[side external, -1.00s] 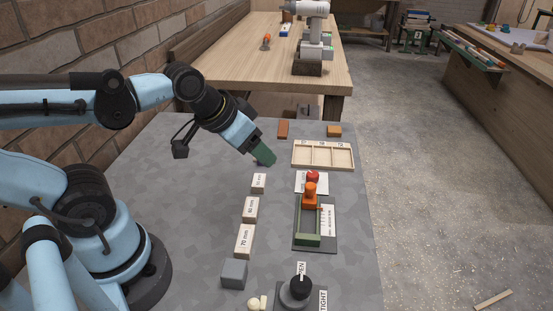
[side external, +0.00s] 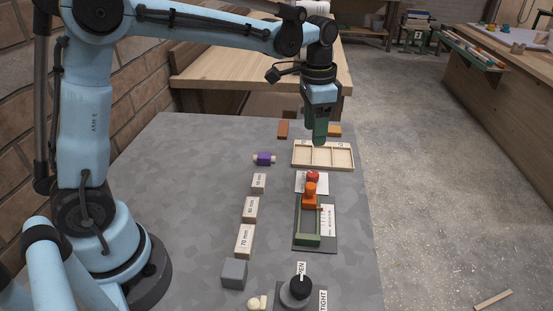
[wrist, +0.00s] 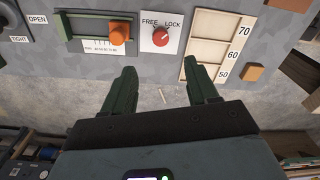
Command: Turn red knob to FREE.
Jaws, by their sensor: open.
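The red knob (side external: 312,176) sits on a white plate behind the orange-topped slider fixture. In the wrist view the red knob (wrist: 160,38) has FREE printed at its upper left and LOCK at its upper right. A pale mark on it seems to lean toward LOCK, but it is small. My gripper (side external: 319,142) points down above the wooden tray, behind the knob and apart from it. In the wrist view my gripper (wrist: 161,80) has its two green fingers spread with nothing between them; the knob lies beyond the fingertips.
The orange-topped slider in its green frame (side external: 308,240) is close in front of the knob. The wooden tray (side external: 351,158) is close behind it. A black dial (side external: 300,287), labelled blocks (side external: 244,241) and a purple piece (side external: 264,158) stand on the grey table.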

